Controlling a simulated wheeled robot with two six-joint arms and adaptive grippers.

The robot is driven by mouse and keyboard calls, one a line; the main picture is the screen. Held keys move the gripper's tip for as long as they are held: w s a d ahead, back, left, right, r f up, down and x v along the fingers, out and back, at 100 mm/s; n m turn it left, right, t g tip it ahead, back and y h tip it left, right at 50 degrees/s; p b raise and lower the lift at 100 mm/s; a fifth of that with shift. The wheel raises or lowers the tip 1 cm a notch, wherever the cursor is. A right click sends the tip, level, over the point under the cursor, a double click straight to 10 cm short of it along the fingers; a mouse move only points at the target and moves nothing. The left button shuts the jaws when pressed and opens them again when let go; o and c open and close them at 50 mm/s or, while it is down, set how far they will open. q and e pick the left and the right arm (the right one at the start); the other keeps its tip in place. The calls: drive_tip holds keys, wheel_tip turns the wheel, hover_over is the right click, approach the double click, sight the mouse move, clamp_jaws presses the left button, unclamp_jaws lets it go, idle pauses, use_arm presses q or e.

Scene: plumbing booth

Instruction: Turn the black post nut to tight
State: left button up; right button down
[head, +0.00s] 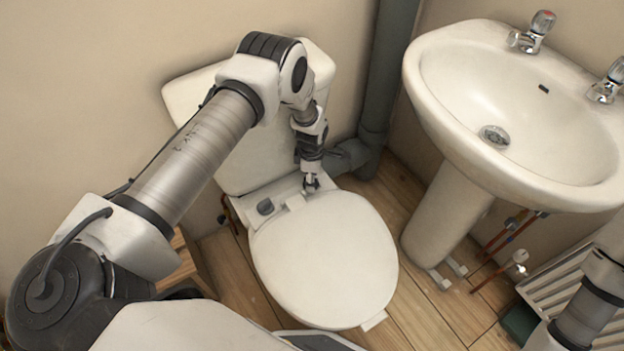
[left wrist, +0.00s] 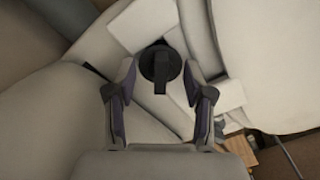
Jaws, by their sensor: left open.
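The black post nut (left wrist: 160,66) shows in the left wrist view as a dark round knob with a bar across it, its end pointing down in the picture. It sits on the pale ledge at the back of the toilet. My left gripper (head: 311,184) is open, above the ledge behind the toilet seat in the head view. In the left wrist view its two fingers stand apart on either side of the nut, with a gap on each side. In the head view the gripper hides what is under it. My right gripper is out of view.
A dark round cap (head: 265,207) sits at the left back of the toilet seat (head: 325,262). The cistern (head: 235,150) stands close behind my left gripper. A grey waste pipe (head: 377,110) and a washbasin (head: 520,100) are to the right. Wooden floor (head: 415,285) lies between toilet and basin.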

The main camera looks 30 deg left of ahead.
use_arm(q)
drive_tip(key=shift+f, duration=0.1)
clamp_jaws()
drive_tip(key=shift+m, duration=0.3)
drive_tip(key=m+b, duration=0.1)
drive_tip(key=m, duration=0.3)
drive_tip(key=shift+s, duration=0.1)
drive_tip(key=m, duration=0.3)
drive_tip(key=shift+m+b, duration=0.35)
drive_tip(key=shift+m, duration=0.55)
idle(1.1)
unclamp_jaws()
